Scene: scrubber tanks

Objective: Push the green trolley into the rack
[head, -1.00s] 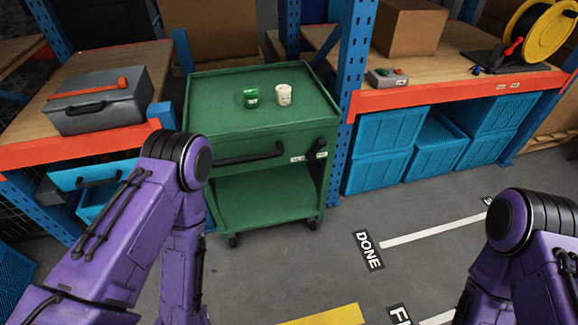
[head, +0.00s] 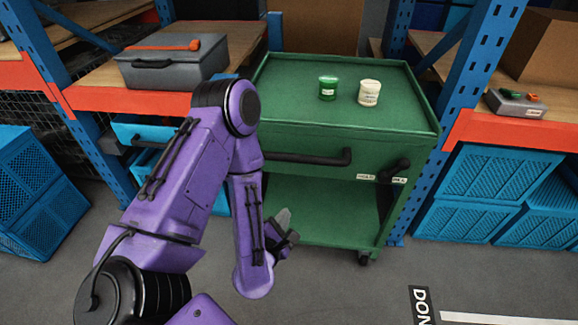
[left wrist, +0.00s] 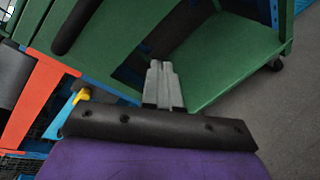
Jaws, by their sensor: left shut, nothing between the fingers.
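The green trolley (head: 317,140) stands in the bay between the blue uprights, with a green jar (head: 327,88) and a white jar (head: 369,92) on its top. It has a black bar handle on its front and an open lower shelf (head: 330,218). My left gripper (head: 284,225) is shut and empty, low in front of the trolley's lower shelf. In the left wrist view, its shut fingers (left wrist: 162,75) point at the trolley's green front and shelf (left wrist: 235,65). I cannot tell whether they touch. My right gripper is out of view.
A grey toolbox (head: 172,62) with an orange-handled tool sits on the left bench. Blue crates (head: 470,190) fill the space under the right bench. Blue uprights (head: 462,100) flank the bay. Grey floor at front right is clear, with DONE lettering (head: 420,308).

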